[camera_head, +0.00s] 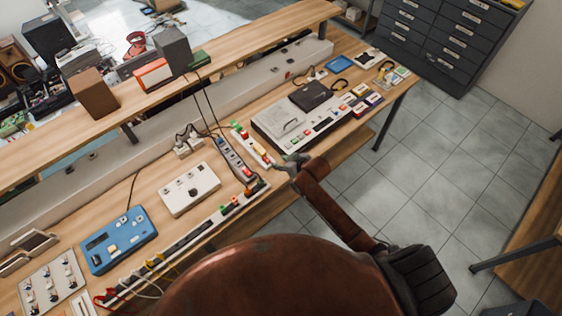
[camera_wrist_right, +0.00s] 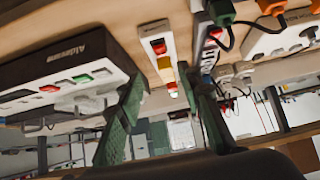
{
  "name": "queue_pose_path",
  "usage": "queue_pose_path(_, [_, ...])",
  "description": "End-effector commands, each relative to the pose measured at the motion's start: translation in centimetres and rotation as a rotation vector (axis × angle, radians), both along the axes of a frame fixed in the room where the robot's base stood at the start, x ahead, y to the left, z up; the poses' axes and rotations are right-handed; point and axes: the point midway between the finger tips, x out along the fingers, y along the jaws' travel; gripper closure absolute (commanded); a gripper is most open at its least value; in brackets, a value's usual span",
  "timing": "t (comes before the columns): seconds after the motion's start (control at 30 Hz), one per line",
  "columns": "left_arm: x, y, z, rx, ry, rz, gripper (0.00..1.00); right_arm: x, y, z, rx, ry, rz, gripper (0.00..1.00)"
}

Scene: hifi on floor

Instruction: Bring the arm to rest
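My right arm, reddish brown, reaches up from the bottom of the head view. Its greenish right gripper (camera_head: 291,163) is at the front edge of the workbench, close to the near end of a narrow white strip with coloured buttons (camera_head: 252,146). In the right wrist view its two green fingers (camera_wrist_right: 168,92) stand apart with nothing visibly gripped. The white strip (camera_wrist_right: 156,42) shows beyond the gap between them; I cannot tell whether a finger touches it. My left gripper is not in view.
The wooden bench (camera_head: 150,190) holds a white device (camera_head: 189,188), a blue box (camera_head: 118,240), a power strip (camera_head: 236,160) and a long button panel (camera_head: 290,125). A raised shelf (camera_head: 130,100) runs behind. Tiled floor (camera_head: 440,180) at right is largely clear.

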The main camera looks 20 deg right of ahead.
Motion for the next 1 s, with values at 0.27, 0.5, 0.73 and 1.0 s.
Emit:
queue_pose_path(0.27, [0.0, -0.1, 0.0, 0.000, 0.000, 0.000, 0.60, 0.0, 0.0, 0.0, 0.000, 0.000, 0.000, 0.67])
queue_pose_path(0.5, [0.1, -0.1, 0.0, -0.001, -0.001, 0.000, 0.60, -6.7, -1.4, -1.5, -0.019, 0.086, -0.044, 0.67])
queue_pose_path(0.73, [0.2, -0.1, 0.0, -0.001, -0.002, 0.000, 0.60, -19.9, -6.0, -1.9, -0.082, 0.258, -0.169, 0.67])
queue_pose_path(1.0, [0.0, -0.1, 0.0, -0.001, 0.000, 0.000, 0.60, -28.5, -9.4, -0.7, -0.128, 0.371, -0.270, 0.67])
